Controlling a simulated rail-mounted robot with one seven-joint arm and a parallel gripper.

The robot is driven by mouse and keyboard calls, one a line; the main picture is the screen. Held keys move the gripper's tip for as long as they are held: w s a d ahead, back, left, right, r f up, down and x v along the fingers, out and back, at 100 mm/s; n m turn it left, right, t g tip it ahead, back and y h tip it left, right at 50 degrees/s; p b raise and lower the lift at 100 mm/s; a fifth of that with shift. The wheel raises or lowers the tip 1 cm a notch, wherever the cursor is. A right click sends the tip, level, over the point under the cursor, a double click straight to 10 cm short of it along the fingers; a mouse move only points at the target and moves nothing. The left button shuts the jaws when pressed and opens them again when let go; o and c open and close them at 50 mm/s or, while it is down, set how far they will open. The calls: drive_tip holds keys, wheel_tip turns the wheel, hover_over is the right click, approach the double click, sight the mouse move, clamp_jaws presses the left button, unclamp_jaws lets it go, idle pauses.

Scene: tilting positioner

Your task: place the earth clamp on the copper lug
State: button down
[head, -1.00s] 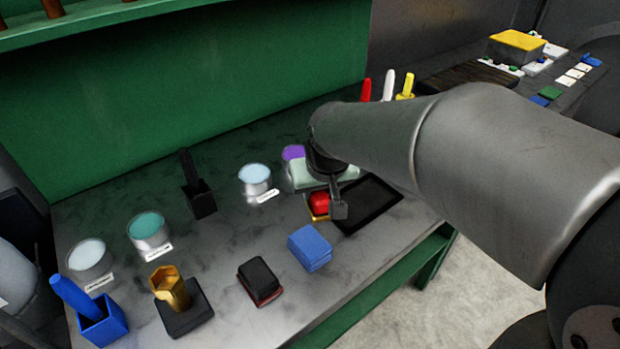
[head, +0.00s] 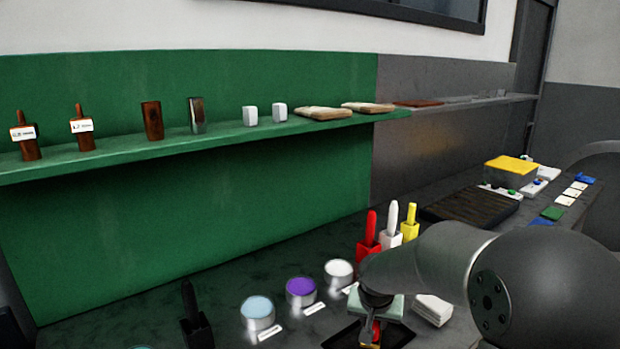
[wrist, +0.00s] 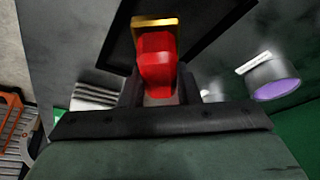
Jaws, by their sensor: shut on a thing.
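My gripper (wrist: 160,98) is shut on a red piece with a brass-coloured end, which I take to be the earth clamp (wrist: 157,60). In the wrist view the red body sits between the two dark fingers, with the brass end pointing away from the palm. In the head view only a little of the red clamp (head: 376,331) shows under my gripper (head: 374,320), near the bottom edge. It is over or beside a flat black tray (head: 398,336); the gap cannot be told. I cannot make out the copper lug in the current views.
Tins with a blue lid (head: 257,308), a purple lid (head: 301,287) and a white lid (head: 339,269) stand left of my gripper. Red (head: 369,240), white and yellow handled holders stand behind it. A white stack (head: 433,309) lies to the right. A green shelf (head: 230,135) runs above.

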drive_tip(key=shift+w+d+f, duration=0.2)
drive_tip(key=shift+w, duration=0.15)
drive_tip(key=s+a+r+n+y+b, duration=0.1)
drive_tip(key=s+a+r+n, duration=0.2)
drive_tip(key=s+a+r, duration=0.35)
drive_tip(key=s+a+r+n+y+b, duration=0.1)
drive_tip(key=s+a+r+n+b, duration=0.15)
drive_tip(key=s+a, duration=0.65)
drive_tip(key=p, duration=0.3)
approach(283, 347)
drive_tip(key=shift+w+f+n, duration=0.2)
drive_tip(key=shift+w+n, duration=0.05)
drive_tip(key=shift+w, duration=0.3)
drive_tip(key=x, duration=0.2)
drive_tip(key=shift+s+f, duration=0.15)
drive_tip(key=shift+f, duration=0.75)
